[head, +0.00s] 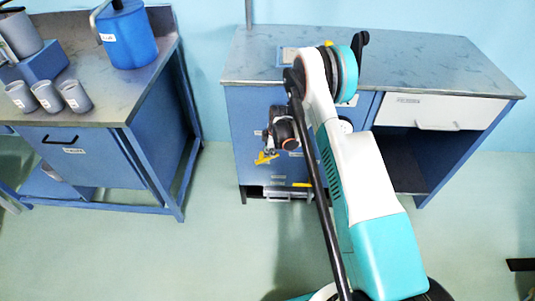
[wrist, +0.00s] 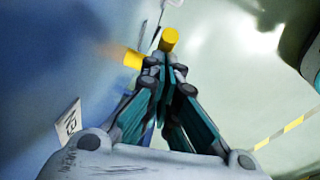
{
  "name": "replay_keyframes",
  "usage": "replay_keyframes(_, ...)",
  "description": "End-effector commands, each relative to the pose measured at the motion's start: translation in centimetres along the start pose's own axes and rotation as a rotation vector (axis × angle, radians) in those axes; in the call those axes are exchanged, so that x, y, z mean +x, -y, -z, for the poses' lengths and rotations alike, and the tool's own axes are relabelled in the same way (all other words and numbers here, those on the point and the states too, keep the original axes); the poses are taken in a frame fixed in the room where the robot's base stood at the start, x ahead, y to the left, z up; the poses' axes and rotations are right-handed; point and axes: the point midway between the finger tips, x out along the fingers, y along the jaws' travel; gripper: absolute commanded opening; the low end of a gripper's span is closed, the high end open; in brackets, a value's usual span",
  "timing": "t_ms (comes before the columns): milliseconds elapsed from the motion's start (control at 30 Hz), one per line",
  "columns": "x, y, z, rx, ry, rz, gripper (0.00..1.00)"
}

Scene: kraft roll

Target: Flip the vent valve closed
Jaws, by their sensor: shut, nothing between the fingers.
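Two yellow stubs, which look like parts of the vent valve (wrist: 169,38), show in the wrist view just beyond my fingertips, against the blue front. In the head view a small yellow piece (head: 265,158) shows low on the blue cabinet front, beside my arm's dark end. I cannot tell for sure how the valve handle is turned. My gripper (wrist: 161,68) is shut and empty, its tips close to the yellow stubs. Whether they touch is unclear. My arm covers part of the cabinet front in the head view.
The blue workbench (head: 400,60) has a white drawer (head: 440,112) on its right and an open space below. On the left, another bench (head: 100,90) holds a blue container (head: 128,38) and several grey cups. Green floor between the benches is clear.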

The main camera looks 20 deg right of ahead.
Motion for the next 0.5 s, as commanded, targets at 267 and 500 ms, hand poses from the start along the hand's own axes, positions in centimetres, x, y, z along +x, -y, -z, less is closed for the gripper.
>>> replay_keyframes(267, 0.9, 0.4, -2.0, 0.0, 0.002, 0.0, 0.0)
replay_keyframes(500, 1.7, 0.7, -3.2, -0.001, 0.002, 0.0, 0.0)
